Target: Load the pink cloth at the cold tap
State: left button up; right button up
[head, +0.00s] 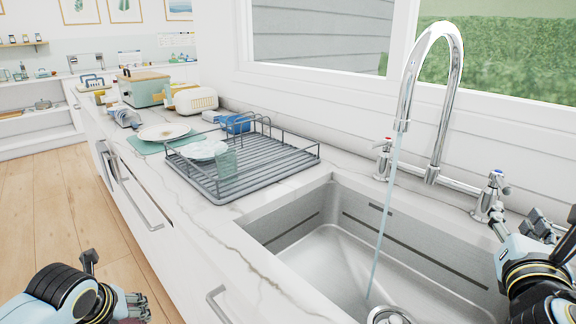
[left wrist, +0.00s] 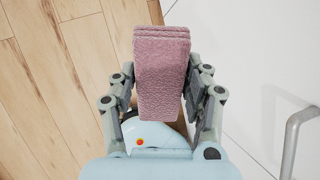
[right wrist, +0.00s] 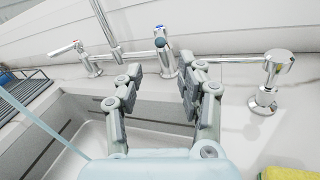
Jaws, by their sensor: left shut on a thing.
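The pink cloth (left wrist: 162,75) is folded and held between the fingers of my left gripper (left wrist: 163,85), above the wooden floor beside the counter front. In the head view my left gripper (head: 137,305) is low at the left, the cloth mostly cut off. The chrome tap (head: 405,90) runs a thin water stream (head: 383,220) into the steel sink (head: 300,225). In the right wrist view a blue-marked tap handle (right wrist: 160,42) shows beyond the parted fingers of my right gripper (right wrist: 160,75). My right gripper (head: 545,228) is empty, right of the sink.
A dish rack (head: 240,165) with a plate and a glass stands left of the sink. A plate (head: 163,132), a toaster (head: 195,100) and a bread bin (head: 143,88) stand farther along. Another chrome fitting (right wrist: 270,80) and a yellow sponge (right wrist: 288,173) are at the right.

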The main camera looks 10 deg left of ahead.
aim_at(499, 176)
jog(key=x, duration=1.2)
grip_shut()
jog(key=shift+f, duration=0.1)
